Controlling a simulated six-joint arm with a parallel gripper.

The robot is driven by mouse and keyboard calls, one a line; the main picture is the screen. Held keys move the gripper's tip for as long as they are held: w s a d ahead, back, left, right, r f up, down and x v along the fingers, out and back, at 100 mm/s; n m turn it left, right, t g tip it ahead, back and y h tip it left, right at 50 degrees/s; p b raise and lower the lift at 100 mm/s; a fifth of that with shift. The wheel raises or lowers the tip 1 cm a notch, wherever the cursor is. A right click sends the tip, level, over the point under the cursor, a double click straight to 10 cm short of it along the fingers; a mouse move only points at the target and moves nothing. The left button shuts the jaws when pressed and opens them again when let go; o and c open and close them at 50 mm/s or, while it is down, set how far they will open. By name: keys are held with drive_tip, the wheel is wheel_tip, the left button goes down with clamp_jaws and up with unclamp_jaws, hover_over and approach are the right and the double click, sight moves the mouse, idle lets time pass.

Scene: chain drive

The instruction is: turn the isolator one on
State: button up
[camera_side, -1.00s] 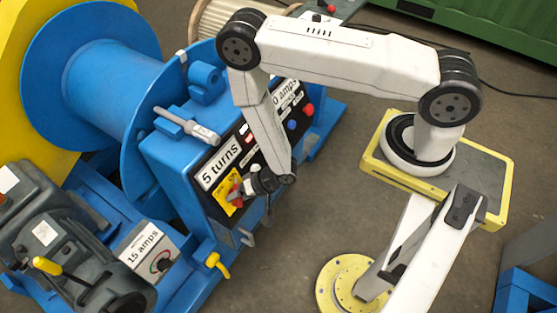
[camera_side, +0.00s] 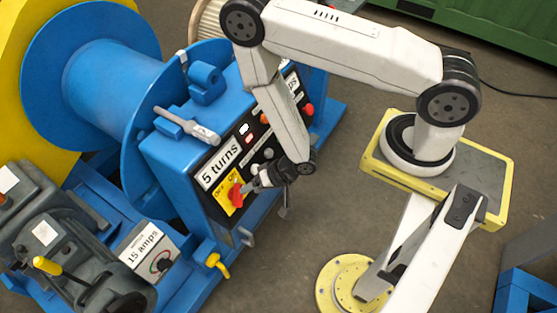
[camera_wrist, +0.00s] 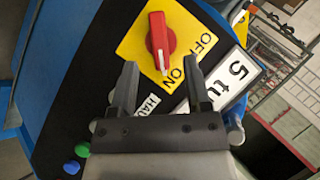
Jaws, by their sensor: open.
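The isolator is a red rotary handle (camera_wrist: 160,39) on a yellow plate (camera_wrist: 135,45) marked OFF and ON, on the black panel of the blue machine. In the wrist view its white-tipped end points down, near the ON lettering. In the side view the red handle (camera_side: 236,195) sits on the yellow plate below the "5 turns" label. My gripper (camera_wrist: 160,80) is open and empty. Its two dark fingers stand on either side of the handle's lower end, in front of the plate. In the side view my gripper (camera_side: 250,187) is just right of the handle; contact cannot be told.
The "5 turns" label (camera_side: 220,164) and several buttons share the panel. In the wrist view a green button (camera_wrist: 82,149) and a blue button (camera_wrist: 72,167) are at lower left. A yellow lever (camera_side: 218,264) sticks out below.

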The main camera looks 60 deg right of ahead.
drive_tip(key=shift+v, duration=0.9)
drive_tip(key=w+d+r+n+g+h, duration=0.1)
drive_tip(key=w+d+r+n+h, duration=0.15)
drive_tip(key=r, duration=0.35)
drive_tip(key=w+d+r+n+g+h, duration=0.1)
drive_tip(key=w+d+r, duration=0.2)
drive_tip(key=r, duration=0.3)
drive_tip(key=s+d+r+n+g, duration=0.1)
drive_tip(key=s+d+r, duration=0.1)
drive_tip(key=r, duration=0.5)
drive_tip(key=s+d+r+n+g+h, duration=0.1)
drive_tip(key=s+d+r+n+g, duration=0.1)
drive_tip(key=r, duration=0.4)
drive_tip(key=s+d, duration=0.1)
drive_tip(key=s, duration=0.1)
drive_tip(key=shift+s+r, duration=0.25)
drive_tip(key=shift+r, duration=0.1)
